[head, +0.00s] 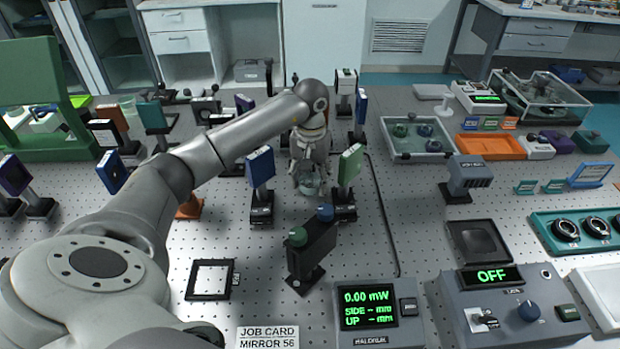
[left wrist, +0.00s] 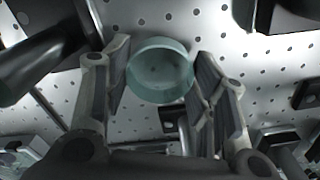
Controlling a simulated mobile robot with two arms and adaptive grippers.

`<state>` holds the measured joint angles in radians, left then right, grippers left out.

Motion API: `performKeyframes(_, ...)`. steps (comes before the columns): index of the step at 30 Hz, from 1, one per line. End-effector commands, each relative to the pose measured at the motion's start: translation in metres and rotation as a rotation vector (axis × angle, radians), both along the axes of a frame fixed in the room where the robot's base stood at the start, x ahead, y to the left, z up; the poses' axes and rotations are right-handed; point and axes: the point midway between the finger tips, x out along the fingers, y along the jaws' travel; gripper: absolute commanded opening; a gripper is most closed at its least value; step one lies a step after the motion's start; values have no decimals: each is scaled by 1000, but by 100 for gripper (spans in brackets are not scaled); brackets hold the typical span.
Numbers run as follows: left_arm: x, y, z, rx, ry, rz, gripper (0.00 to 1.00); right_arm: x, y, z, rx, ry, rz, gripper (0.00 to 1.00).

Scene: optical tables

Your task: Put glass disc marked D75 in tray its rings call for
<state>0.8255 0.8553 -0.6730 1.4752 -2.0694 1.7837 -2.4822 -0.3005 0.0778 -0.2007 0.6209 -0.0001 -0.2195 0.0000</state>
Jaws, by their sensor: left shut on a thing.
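My left gripper (head: 310,178) reaches down over the middle of the breadboard, its fingers closed on a clear greenish glass disc (head: 309,188). In the left wrist view the disc (left wrist: 160,72) sits between the two fingers of the left gripper (left wrist: 160,85), over the perforated table. No marking or rings can be read on it. An orange tray (head: 490,157) lies at the back right. A grey tray (head: 420,158) with several dark round pieces lies left of it. A black square tray (head: 478,241) lies nearer, at the right. My right gripper is not in view.
A blue-plate mount (head: 260,168) and a green-plate mount (head: 350,166) stand close on either side of the gripper. A dark post with green and blue knobs (head: 312,245) stands in front. A power meter (head: 368,312) and a control box marked OFF (head: 510,300) line the front.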

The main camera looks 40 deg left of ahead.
Motion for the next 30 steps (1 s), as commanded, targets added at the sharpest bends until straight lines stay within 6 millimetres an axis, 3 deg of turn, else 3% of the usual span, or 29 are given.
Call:
performKeyframes(12,0,0,-13,1,-2,0,24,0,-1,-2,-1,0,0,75)
performKeyframes(13,0,0,-13,0,-1,0,53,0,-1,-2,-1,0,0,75)
performKeyframes(18,0,0,-12,0,-1,0,73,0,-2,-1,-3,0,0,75)
performKeyframes(30,0,0,-7,-1,0,0,73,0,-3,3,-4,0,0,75)
